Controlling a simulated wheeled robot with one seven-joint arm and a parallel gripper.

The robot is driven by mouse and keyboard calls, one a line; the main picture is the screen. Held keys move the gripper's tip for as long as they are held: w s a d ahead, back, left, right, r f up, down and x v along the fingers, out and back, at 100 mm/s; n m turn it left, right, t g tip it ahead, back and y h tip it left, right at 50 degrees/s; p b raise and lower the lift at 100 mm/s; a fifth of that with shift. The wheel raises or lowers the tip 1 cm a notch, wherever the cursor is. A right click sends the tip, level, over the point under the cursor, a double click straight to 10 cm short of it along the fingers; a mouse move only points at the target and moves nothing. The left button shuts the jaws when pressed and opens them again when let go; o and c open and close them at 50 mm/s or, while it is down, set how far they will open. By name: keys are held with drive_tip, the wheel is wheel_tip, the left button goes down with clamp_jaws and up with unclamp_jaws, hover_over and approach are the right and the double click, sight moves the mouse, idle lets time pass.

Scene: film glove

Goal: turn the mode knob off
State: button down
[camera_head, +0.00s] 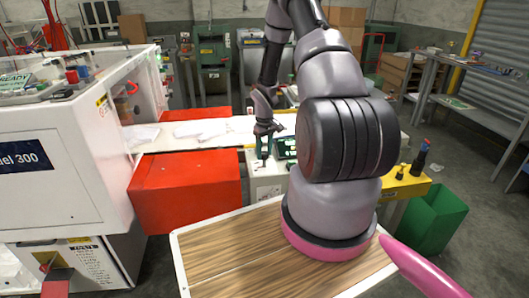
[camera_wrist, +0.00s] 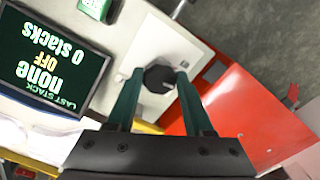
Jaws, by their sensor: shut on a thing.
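The black round mode knob (camera_wrist: 158,79) sits on a light grey panel in the wrist view. My gripper (camera_wrist: 160,73) has its two green fingers on either side of the knob and is shut on it. In the head view my gripper (camera_head: 265,150) points down at the small white machine, and the knob is hidden there. Beside the knob a dark screen (camera_wrist: 45,65) appears upside down and reads "LAST STACK none", "OFF" in orange and "0 stacks". The screen also shows in the head view (camera_head: 286,147), partly covered.
A large white machine (camera_head: 55,170) stands at the left, with a red box (camera_head: 187,190) beside it. A white-rimmed wooden tabletop (camera_head: 225,262) is in front. A green bin (camera_head: 436,218) and a yellow ledge (camera_head: 408,188) are at the right.

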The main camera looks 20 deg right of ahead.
sight(265, 153)
drive_tip(key=shift+c, duration=1.4)
unclamp_jaws()
wheel_tip(265, 153, up, 11)
